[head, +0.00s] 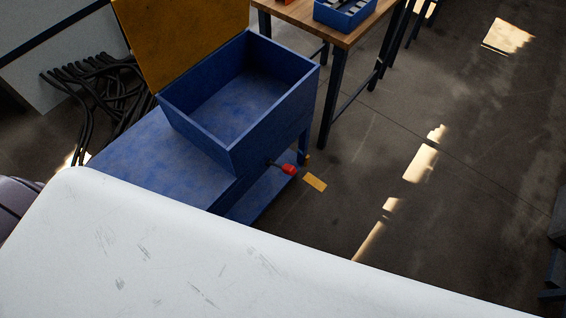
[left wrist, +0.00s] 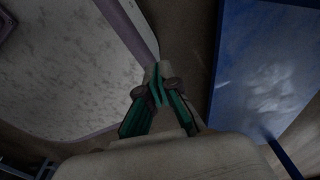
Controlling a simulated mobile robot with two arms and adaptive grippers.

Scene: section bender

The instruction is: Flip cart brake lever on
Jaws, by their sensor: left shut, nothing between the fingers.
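The blue cart (head: 150,160) stands left of centre in the head view, with an open, empty blue bin (head: 270,118) on it. The brake lever with a red knob (head: 288,169) sticks out at the cart's right side, below the bin. In the left wrist view, my left gripper (left wrist: 158,82) has its green fingers together with nothing between them. A blue panel, which looks like the cart (left wrist: 265,70), lies to its right, apart from the fingers. The lever does not show in that view. Neither gripper shows in the head view.
A wooden-topped table (head: 345,28) with a blue tray (head: 343,12) stands behind the cart. Dark hoses (head: 100,85) lie at the left. A yellow floor mark (head: 315,182) is near the lever. The floor (head: 450,150) to the right is mostly clear.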

